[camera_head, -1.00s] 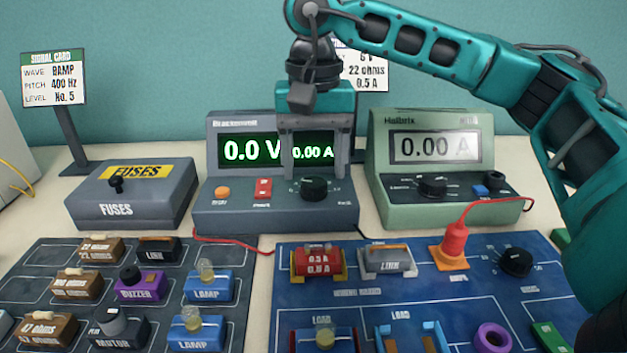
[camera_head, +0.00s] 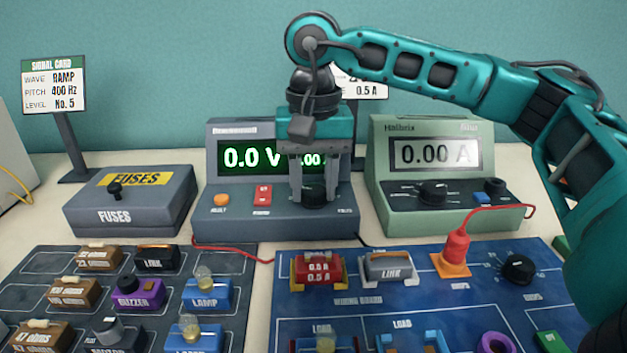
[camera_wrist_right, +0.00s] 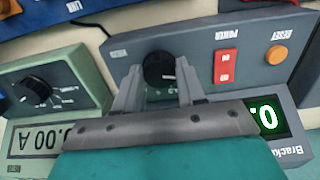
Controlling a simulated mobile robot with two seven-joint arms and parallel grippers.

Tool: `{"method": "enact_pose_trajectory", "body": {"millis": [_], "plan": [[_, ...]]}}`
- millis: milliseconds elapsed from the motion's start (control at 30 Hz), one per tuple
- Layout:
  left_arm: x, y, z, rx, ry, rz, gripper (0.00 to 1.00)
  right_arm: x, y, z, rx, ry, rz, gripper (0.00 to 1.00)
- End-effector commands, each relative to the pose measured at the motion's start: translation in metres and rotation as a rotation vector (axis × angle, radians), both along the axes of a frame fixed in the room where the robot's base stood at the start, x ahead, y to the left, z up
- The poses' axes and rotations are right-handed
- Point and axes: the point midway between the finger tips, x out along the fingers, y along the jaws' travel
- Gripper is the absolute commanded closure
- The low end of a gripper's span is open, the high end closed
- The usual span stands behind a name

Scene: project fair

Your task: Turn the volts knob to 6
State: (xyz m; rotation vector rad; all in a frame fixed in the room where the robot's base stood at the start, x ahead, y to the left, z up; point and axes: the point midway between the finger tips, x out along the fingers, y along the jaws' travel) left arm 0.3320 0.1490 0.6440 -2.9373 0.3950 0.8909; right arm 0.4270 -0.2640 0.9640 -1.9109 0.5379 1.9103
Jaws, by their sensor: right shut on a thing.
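The volts knob (camera_head: 314,195) is a black round knob on the grey power supply (camera_head: 240,222), whose green display (camera_head: 250,158) reads 0.0 V. My right gripper (camera_head: 315,198) reaches down in front of the display and is shut on the knob, one finger on each side. The right wrist view also shows the knob (camera_wrist_right: 159,70) between the fingers (camera_wrist_right: 158,88). The knob's pointer and scale are mostly hidden, so its setting cannot be read. My left gripper is not in view.
A green meter (camera_head: 450,217) reading 0.00 A stands close on the right. A grey fuse box (camera_head: 130,205) stands on the left. A blue wiring board (camera_head: 375,300) with a red plug (camera_head: 456,247) and red lead lies in front.

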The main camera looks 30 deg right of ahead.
Motion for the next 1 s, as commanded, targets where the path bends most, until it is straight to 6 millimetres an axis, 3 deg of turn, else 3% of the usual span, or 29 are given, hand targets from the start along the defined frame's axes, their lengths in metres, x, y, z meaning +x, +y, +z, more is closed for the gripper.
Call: {"method": "enact_pose_trajectory", "body": {"millis": [133, 467, 1000], "plan": [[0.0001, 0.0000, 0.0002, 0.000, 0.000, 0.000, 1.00, -0.0001, -0.0001, 0.0002, -0.001, 0.001, 0.000, 0.91], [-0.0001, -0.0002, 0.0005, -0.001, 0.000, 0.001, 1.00, -0.0001, 0.0000, 0.0000, 0.000, 0.001, -0.050, 0.91], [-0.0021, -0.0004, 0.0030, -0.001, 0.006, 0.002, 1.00, -0.0003, 0.0003, -0.0004, -0.001, 0.004, -0.479, 0.91]]}}
